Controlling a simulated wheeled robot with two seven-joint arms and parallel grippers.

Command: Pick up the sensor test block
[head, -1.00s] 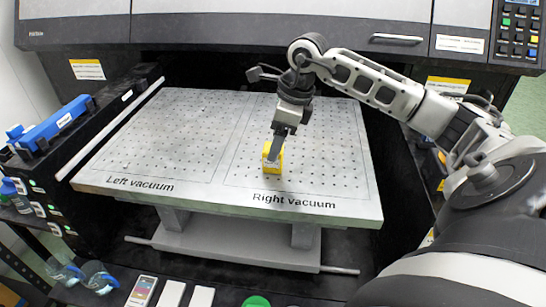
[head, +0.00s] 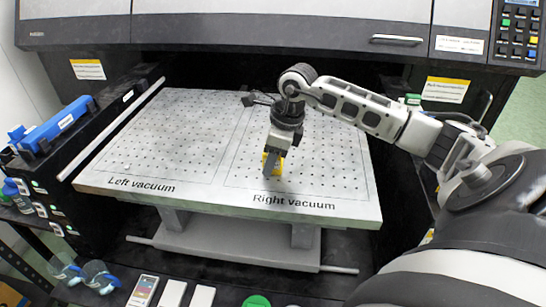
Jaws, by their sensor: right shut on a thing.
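The sensor test block is a small yellow block (head: 279,168) on the right half of the perforated vacuum table, just above the "Right vacuum" label. My right gripper (head: 272,165) points down at it and is shut on it, with its fingers covering part of the block. I cannot tell whether the block touches the table or is slightly above it. My left gripper is not in view.
A blue device (head: 55,125) sits on the black left rail. Cups (head: 98,275) and cards (head: 172,293) lie on the lower front shelf.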

